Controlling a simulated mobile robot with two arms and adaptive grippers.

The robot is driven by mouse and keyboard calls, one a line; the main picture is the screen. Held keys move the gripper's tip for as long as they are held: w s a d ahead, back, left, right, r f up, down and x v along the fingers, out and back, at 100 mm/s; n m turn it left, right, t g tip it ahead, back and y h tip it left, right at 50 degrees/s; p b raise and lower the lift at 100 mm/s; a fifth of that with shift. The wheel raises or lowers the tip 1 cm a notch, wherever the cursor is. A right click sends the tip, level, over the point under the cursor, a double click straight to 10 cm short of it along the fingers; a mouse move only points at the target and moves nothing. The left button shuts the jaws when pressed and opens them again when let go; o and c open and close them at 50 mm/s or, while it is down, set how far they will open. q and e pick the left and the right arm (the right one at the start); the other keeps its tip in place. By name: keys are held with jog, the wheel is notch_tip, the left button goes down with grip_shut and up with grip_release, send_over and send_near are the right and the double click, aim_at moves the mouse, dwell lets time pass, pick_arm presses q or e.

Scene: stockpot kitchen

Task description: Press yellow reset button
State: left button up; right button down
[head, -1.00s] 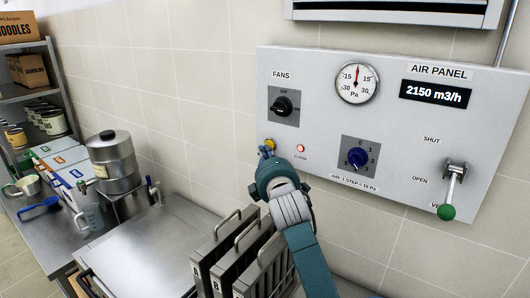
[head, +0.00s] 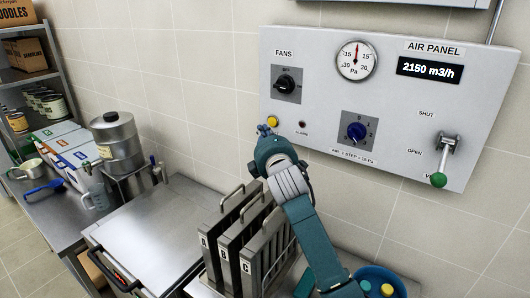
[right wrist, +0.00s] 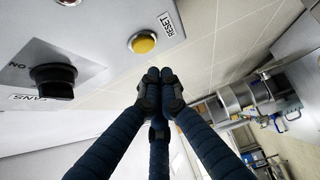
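My right gripper (head: 264,130) is just below and left of the button in the head view. In the right wrist view its fingertips (right wrist: 160,76) are together with nothing between them, and a gap shows between them and the button. The alarm lamp (head: 302,125) right of the button is dark. My left gripper is not in view.
The panel also carries a fans switch (head: 287,84), a blue knob (head: 356,131) and a green-tipped lever (head: 440,165). A blue tub (head: 383,276) is at the bottom. Bare tiled wall lies left of the panel.

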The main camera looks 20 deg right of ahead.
pick_arm(q)
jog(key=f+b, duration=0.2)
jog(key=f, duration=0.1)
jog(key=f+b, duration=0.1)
jog(key=b, duration=0.1)
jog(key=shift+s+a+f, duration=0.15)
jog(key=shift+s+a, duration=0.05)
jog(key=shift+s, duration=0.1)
pick_arm(e)
jog(key=s+a, duration=0.1)
jog(key=s, duration=0.8)
jog(key=shift+s+a, duration=0.15)
jog(key=shift+s, duration=0.2)
jog(key=shift+s+a, duration=0.15)
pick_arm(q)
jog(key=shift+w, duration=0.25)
pick_arm(e)
jog(key=shift+f, duration=0.1)
